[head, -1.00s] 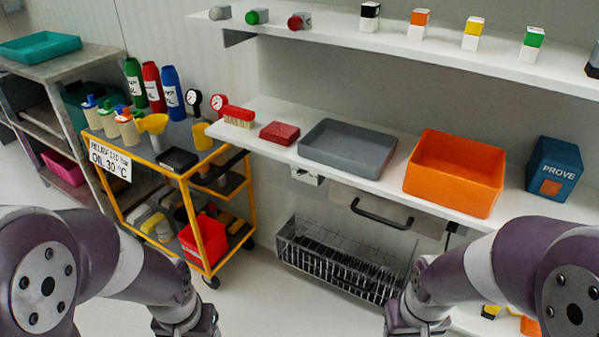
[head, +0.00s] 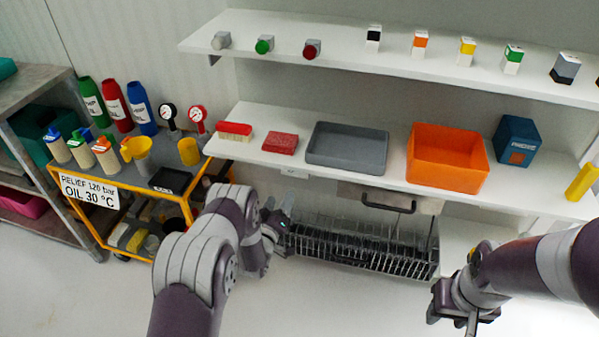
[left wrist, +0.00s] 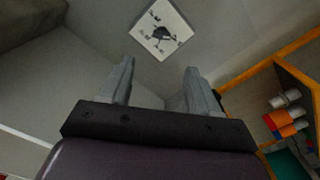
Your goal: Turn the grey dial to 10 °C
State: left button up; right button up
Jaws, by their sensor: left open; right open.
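The dial (left wrist: 161,33) shows in the left wrist view as a dark pointer-like knob on a white square plate (left wrist: 172,18) with small marks around it. The marks are too small to read. In the head view a sliver of a white plate (head: 293,173) shows under the front edge of the middle shelf; its face is hidden. My left gripper (head: 282,218) is below that shelf, near the wire rack. In the left wrist view its fingers (left wrist: 159,67) are open and empty, apart from the dial, which lies beyond the fingertips. My right gripper (head: 463,316) is open at the lower right.
The middle shelf (head: 400,190) carries a grey tray (head: 347,148), an orange bin (head: 447,158) and a blue box (head: 516,140). A wire rack (head: 350,243) and drawer handle (head: 388,205) are below. A yellow cart (head: 130,185) labelled "OIL 30 °C" stands left.

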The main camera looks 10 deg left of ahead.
pick_arm(q)
jog(key=w+b, duration=0.3)
jog(key=w, duration=0.9)
jog(key=shift+b, duration=0.35)
jog(key=shift+d, duration=0.1)
jog(key=c, duration=1)
